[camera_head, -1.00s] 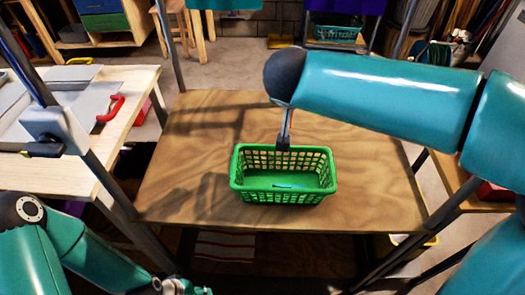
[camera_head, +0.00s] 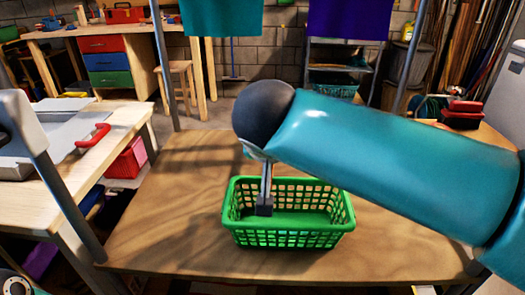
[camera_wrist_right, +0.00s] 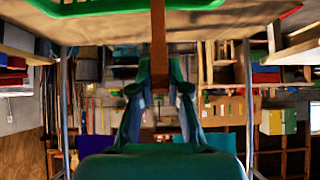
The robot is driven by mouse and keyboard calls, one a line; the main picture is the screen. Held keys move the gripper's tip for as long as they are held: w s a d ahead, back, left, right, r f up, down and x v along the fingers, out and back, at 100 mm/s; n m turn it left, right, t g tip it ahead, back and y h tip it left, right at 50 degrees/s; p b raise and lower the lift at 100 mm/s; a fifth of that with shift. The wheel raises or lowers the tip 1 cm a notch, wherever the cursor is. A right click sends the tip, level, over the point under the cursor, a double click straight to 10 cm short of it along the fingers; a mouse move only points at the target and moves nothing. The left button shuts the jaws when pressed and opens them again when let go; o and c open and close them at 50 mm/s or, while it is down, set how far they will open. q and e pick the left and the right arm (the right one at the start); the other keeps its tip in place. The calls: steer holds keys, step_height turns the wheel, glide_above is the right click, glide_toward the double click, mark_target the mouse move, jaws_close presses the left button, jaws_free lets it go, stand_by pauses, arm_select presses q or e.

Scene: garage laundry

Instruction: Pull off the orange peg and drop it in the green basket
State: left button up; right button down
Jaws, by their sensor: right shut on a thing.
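The green basket (camera_head: 290,240) stands upright on the wooden table, with open lattice walls. In the head view my right gripper (camera_head: 265,207) hangs down from the right arm over the left part of the basket, its tip overlapping the basket's inside. In the right wrist view my right gripper (camera_wrist_right: 159,88) is closed around a narrow orange-brown piece (camera_wrist_right: 158,40), which looks like the orange peg in shade. The basket's rim (camera_wrist_right: 100,8) shows at the top of that view.
A brown wooden table (camera_head: 160,225) bears the basket and is mostly clear. A teal cloth (camera_head: 222,17) and a purple cloth (camera_head: 347,19) hang behind it. A metal post (camera_head: 58,190) rises at left, beside a bench with a red-handled case (camera_head: 94,137).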

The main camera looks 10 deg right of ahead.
steer(key=shift+f+b, duration=3.85)
steer(key=shift+f, duration=1.65)
steer(key=c, duration=1.1)
jaws_free()
steer(key=shift+s+r, duration=0.1)
